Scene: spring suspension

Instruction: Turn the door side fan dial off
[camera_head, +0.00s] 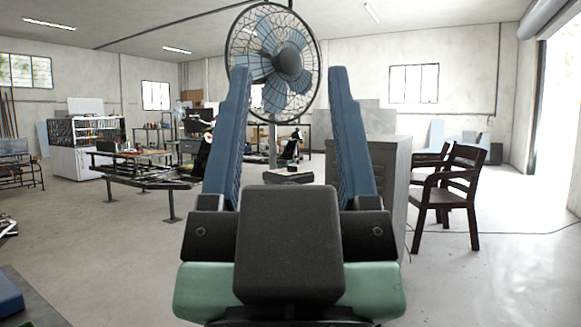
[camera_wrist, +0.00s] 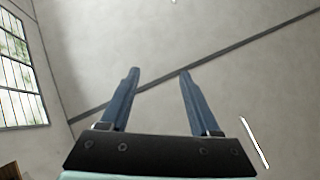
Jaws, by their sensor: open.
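A blue-bladed fan (camera_head: 288,62) in a round dark wire cage shows at the top middle of the head view, beyond my gripper. I cannot make out its dial; it may be hidden or too small to see. My gripper (camera_head: 293,85) is open, with its two long blue fingers raised and apart and nothing between them. In the head view the fan appears between and above the fingertips, but farther away. In the wrist view my gripper (camera_wrist: 158,72) is open in front of bare wall, and no fan shows there.
A grey cabinet (camera_head: 392,170) stands behind the right finger. Dark wooden chairs (camera_head: 452,188) stand to its right, near a bright doorway (camera_head: 556,125). A workbench (camera_head: 140,165) stands at left. A cable (camera_head: 500,232) runs across the right floor.

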